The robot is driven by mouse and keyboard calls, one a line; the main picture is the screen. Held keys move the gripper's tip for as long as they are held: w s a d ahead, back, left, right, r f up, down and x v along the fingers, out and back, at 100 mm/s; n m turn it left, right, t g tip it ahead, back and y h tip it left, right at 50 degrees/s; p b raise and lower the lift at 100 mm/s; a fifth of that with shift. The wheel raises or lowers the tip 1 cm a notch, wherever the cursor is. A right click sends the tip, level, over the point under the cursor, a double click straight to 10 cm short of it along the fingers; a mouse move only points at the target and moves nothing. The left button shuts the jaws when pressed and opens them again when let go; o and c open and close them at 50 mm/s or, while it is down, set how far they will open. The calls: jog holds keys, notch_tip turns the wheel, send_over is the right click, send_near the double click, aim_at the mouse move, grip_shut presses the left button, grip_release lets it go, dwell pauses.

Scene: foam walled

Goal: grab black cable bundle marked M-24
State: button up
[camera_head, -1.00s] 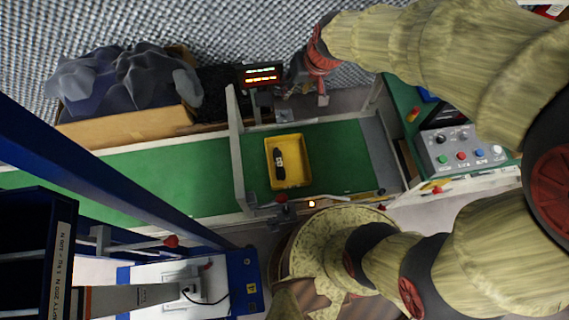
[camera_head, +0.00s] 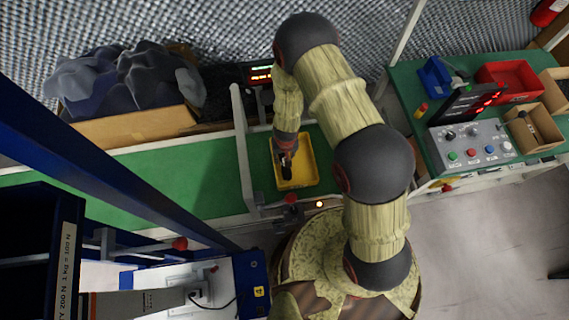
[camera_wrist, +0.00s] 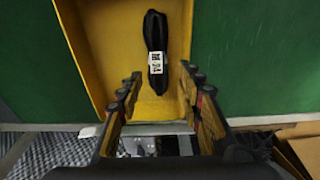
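The black cable bundle (camera_wrist: 155,50) lies in a yellow tray (camera_wrist: 102,45), its white label reading M-24 in the wrist view. In the head view the bundle (camera_head: 286,172) shows only in part below my gripper, inside the yellow tray (camera_head: 309,172). My gripper (camera_wrist: 160,78) is open, its two fingers spread to either side of the bundle's near end in the wrist picture. No contact shows. In the head view my gripper (camera_head: 285,150) is over the tray, and its fingers are hard to make out.
The tray stands on a green conveyor (camera_head: 210,185) with a pale upright frame (camera_head: 241,150) to its left. A control box (camera_head: 470,143) and a red bin (camera_head: 508,80) are on the right bench. A cardboard box (camera_head: 130,128) with grey foam stands at back left.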

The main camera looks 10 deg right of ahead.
aim_at(284, 159)
jog(key=shift+d+f+b, duration=0.1)
jog(key=shift+f+b, duration=0.85)
jog(key=shift+f, duration=1)
jog(key=f+b, duration=0.1)
jog(key=f, duration=0.2)
jog(key=f+b, duration=0.1)
jog(key=shift+w+d+f+b, duration=0.1)
jog(key=shift+w+f+b, duration=0.1)
jog(key=shift+w+b, duration=0.15)
jog(key=shift+r, duration=0.1)
jog(key=shift+c, duration=1.2)
grip_shut()
